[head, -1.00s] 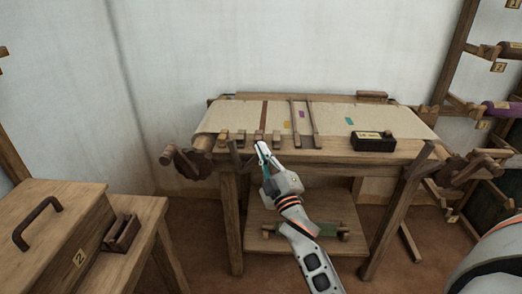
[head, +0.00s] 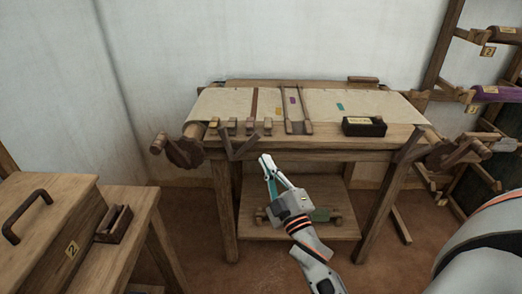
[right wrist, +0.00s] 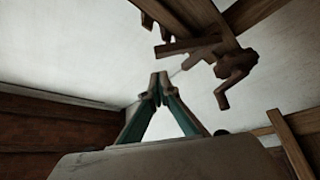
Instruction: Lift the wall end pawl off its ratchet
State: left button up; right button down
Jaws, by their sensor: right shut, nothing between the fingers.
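The loom's left end has a dark toothed ratchet wheel (head: 185,153) with a crank handle. Beside it, two wooden bars form a V at the front left corner; the left bar (head: 225,144) looks like the pawl, but whether it touches the teeth cannot be told. My right gripper (head: 266,160) is shut and empty, right of the V and lower than it, in front of the loom. In the right wrist view its fingertips (right wrist: 158,78) meet, with a wooden crank and wheel (right wrist: 232,68) above and to the right. My left gripper is out of view.
A second ratchet (head: 441,156) is at the right end. A bench (head: 115,250) stands at left, a yarn rack (head: 440,60) at right. A low shelf (head: 300,225) lies below the loom.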

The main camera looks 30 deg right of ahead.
jog(key=shift+v, duration=1.25)
jog(key=shift+r, duration=0.1)
